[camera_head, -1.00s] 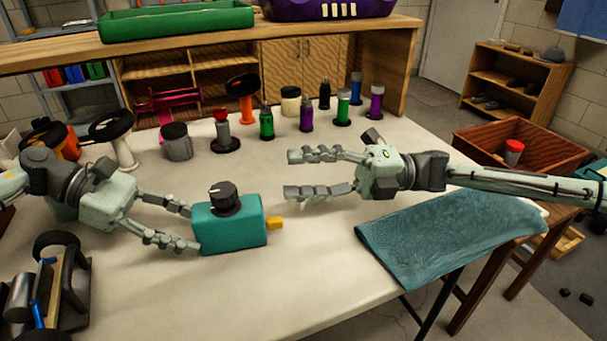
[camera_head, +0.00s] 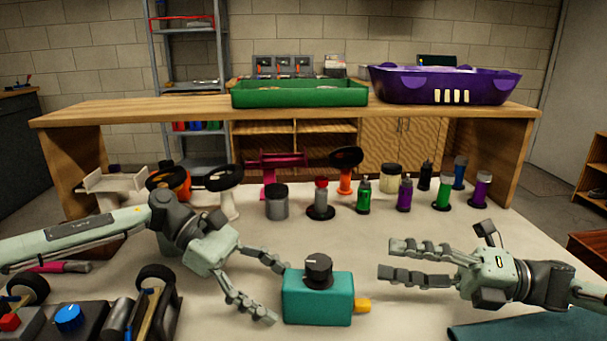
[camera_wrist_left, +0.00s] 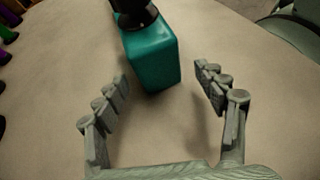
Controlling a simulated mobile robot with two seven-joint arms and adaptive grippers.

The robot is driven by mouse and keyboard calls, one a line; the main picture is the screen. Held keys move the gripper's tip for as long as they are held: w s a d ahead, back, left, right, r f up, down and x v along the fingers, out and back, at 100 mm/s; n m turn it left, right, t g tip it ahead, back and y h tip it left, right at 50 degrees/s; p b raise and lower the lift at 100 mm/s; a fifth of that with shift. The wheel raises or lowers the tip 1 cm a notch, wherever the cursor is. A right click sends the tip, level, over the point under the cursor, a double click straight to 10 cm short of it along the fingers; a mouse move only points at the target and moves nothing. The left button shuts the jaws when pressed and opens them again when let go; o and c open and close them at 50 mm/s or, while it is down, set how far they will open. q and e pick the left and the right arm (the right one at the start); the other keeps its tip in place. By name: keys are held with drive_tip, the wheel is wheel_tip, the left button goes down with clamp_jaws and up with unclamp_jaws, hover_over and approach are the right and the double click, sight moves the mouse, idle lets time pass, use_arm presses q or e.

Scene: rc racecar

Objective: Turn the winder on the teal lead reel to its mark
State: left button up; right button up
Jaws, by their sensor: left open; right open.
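The teal lead reel (camera_head: 318,300) is a box standing on the table between my two grippers. Its black winder (camera_head: 318,271), a knob with a pale line, sits on top. A yellow-orange tab (camera_head: 362,305) sticks out of its right side. My left gripper (camera_head: 280,292) is open at the reel's left side, its fingers pointing at it. In the left wrist view the reel (camera_wrist_left: 153,62) lies just ahead, between and beyond the open fingertips (camera_wrist_left: 163,75), with the winder (camera_wrist_left: 135,12) partly cut off at the top edge. My right gripper (camera_head: 383,259) is open and empty, right of the reel.
Several bottles and jars, such as a green bottle (camera_head: 363,195) and a grey jar (camera_head: 277,203), stand behind the reel. Car parts and a blue knob (camera_head: 69,318) crowd the front left. A teal cloth (camera_head: 530,328) lies at the front right.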

use_arm(q)
drive_tip(key=v, duration=1.2)
